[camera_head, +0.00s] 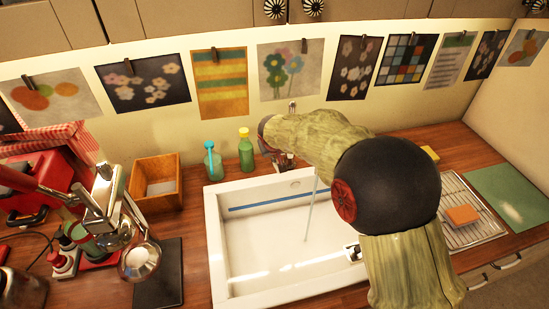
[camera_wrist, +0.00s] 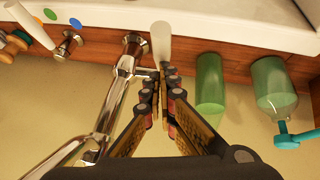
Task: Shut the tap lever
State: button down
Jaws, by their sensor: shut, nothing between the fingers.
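The chrome tap (camera_wrist: 125,65) stands at the sink's back edge in the wrist view, which looks upside down. A short chrome stub runs from it toward my fingertips. A pale upright cylinder (camera_wrist: 161,42), which looks like the lever's grip, shows just beyond the fingertips. My gripper (camera_wrist: 164,75) is shut and empty, its tips close beside the stub and cylinder; I cannot tell whether they touch. In the head view my arm hides most of the tap. A thin pale streak like running water (camera_head: 310,210) falls into the white sink (camera_head: 215,255).
A green bottle (camera_wrist: 210,85) and a green pump bottle (camera_wrist: 273,90) stand near my gripper. A second chrome fitting (camera_wrist: 68,45) with a pale handle is on its other side. A wooden box (camera_head: 156,183), drying rack (camera_head: 470,235) and red machine (camera_head: 50,190) flank the sink.

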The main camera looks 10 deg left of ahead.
jog(key=b, duration=0.1)
jog(key=f+b, duration=0.1)
jog(key=b, duration=0.1)
jog(key=shift+s+d+t, duration=0.1)
jog(key=shift+s+t, duration=0.15)
jog(key=shift+t, duration=0.05)
jog(key=shift+s+d+f+b, duration=0.15)
jog(key=shift+s+f+b, duration=0.15)
jog(key=shift+b, duration=0.35)
jog(key=shift+r, duration=0.15)
jog(key=w+a+r+p+v, duration=0.1)
jog(key=p+v, duration=0.2)
jog(key=v, duration=0.9)
jog(key=shift+p, duration=0.35)
jog(key=c, duration=2.4)
grip_release()
jog(key=shift+s+d+r, duration=0.15)
jog(key=shift+d+r, duration=0.05)
jog(key=shift+r, duration=0.1)
jog(key=o, duration=0.4)
jog(key=shift+c, duration=0.2)
